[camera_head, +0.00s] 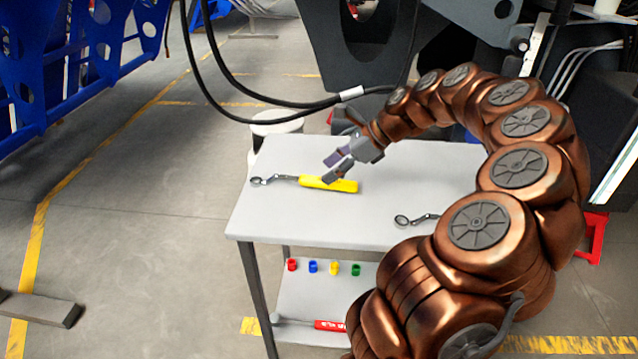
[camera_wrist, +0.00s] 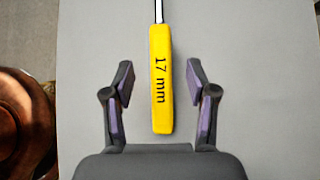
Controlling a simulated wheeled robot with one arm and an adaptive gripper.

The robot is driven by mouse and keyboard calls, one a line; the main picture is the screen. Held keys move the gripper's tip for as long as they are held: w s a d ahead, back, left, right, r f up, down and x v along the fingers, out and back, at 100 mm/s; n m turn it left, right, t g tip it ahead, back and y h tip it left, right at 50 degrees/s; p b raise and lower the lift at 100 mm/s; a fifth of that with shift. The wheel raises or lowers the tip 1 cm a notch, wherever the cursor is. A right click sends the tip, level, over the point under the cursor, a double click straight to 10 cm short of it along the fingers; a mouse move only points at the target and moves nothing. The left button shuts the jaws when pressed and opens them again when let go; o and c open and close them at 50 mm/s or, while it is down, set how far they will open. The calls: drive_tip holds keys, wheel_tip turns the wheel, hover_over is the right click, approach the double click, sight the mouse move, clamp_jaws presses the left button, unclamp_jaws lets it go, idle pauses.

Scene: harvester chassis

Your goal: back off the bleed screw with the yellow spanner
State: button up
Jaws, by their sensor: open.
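The yellow spanner (camera_head: 329,184) lies on the grey table top (camera_head: 290,220), its metal ring end pointing left in the head view. In the wrist view its yellow handle (camera_wrist: 161,80), marked "17 mm", runs between the two fingers, with the metal shaft leading off the top edge. My gripper (camera_head: 338,164) is open above the handle; in the wrist view its purple-padded fingertips (camera_wrist: 160,88) stand apart on either side, with gaps to the handle. I cannot make out the bleed screw in either view.
A second spanner (camera_head: 412,220) lies on the table at right, its handle hidden behind my arm. The lower shelf (camera_head: 310,298) holds several coloured caps and a red-handled tool (camera_head: 328,325). A black hose (camera_head: 300,105) hangs behind the table. Floor at left is mostly clear.

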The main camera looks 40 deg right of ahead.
sight(303, 184)
drive_tip(key=x, duration=0.4)
drive_tip(key=shift+f, duration=0.45)
clamp_jaws()
